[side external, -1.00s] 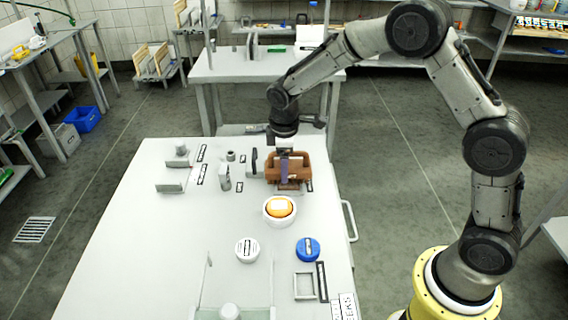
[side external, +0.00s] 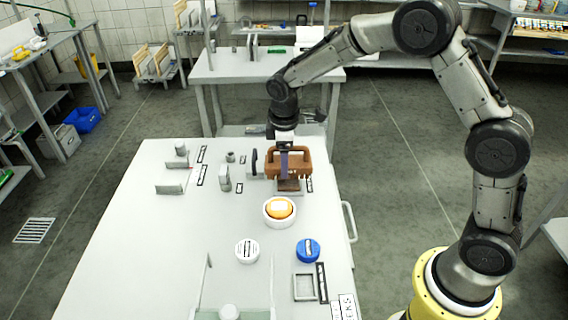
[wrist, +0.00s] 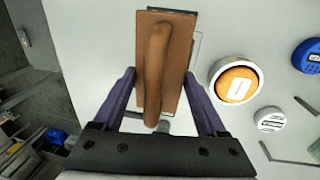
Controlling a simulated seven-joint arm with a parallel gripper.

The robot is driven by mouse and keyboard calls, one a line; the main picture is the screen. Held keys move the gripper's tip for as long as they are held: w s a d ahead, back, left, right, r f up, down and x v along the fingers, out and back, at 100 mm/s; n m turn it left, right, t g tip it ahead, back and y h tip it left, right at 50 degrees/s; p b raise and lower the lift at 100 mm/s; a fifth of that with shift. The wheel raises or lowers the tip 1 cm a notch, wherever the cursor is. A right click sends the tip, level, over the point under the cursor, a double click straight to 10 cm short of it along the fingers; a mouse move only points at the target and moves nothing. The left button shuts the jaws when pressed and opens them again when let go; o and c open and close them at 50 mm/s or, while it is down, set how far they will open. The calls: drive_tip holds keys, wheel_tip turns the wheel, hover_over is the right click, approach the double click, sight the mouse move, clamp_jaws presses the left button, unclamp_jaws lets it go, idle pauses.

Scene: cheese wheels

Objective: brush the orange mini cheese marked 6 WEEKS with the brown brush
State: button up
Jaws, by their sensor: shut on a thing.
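The brown brush (side external: 300,163) is in my gripper (side external: 284,165), just above a small brown block or stand (side external: 289,187) at the far right part of the table. In the wrist view the brush (wrist: 178,60), with its arched handle, sits between the two purple fingers of my gripper (wrist: 160,75). Its underside is hidden in that view. The orange mini cheese (side external: 279,208) sits in a round white dish (side external: 268,219), nearer the camera than the brush and apart from it. The cheese (wrist: 237,83) has a pale label on top, too small to read.
A white round item (side external: 247,250) and a blue round item (side external: 308,249) stand nearer the camera than the cheese. Several small grey fixtures and an upright dark plate (side external: 254,162) are left of the brush. The left middle of the table (side external: 150,230) is clear.

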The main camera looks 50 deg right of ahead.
drive_tip(key=shift+r, duration=2.5)
